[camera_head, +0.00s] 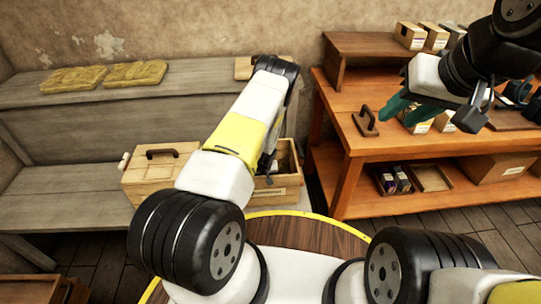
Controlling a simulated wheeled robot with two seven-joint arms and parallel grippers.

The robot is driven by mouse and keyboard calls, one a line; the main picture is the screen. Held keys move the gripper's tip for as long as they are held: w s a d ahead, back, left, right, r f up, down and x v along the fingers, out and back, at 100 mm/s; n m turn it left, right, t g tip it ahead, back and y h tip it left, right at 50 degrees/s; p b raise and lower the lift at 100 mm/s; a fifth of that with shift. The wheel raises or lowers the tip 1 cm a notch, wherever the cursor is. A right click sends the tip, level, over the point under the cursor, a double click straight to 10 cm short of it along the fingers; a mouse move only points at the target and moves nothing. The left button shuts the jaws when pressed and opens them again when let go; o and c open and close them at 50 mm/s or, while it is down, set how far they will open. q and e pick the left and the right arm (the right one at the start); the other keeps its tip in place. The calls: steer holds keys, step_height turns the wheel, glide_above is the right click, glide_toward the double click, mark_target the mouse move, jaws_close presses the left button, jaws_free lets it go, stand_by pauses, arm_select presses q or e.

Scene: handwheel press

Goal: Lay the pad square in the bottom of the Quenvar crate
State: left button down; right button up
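An open wooden crate (290,183) with a small label stands low at the middle, partly covered by my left arm. Its inside is dark and I cannot make out its floor. Two yellow fibrous pads (65,79) (137,73) lie flat on the grey bench's upper shelf. I cannot tell whether either is the task's pad. My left gripper (269,166) is down by the crate, mostly hidden behind its forearm; its fingers are not clear. My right gripper (440,107) is above the orange workbench, its fingers apart. A dark green item (393,109) shows beside it; I cannot tell if they touch.
A closed wooden box (135,184) with a dark handle adjoins the crate on the left. The orange workbench (385,147) carries small cartons (411,36) and a handled block (366,121).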

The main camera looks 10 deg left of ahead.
stand_by(0.8)
arm_select(q)
steer(key=c, duration=0.7)
jaws_free()
steer(key=shift+f, duration=0.1)
steer(key=shift+v, duration=3.95)
steer(key=shift+r, duration=7.25)
steer(key=shift+r, duration=0.1)
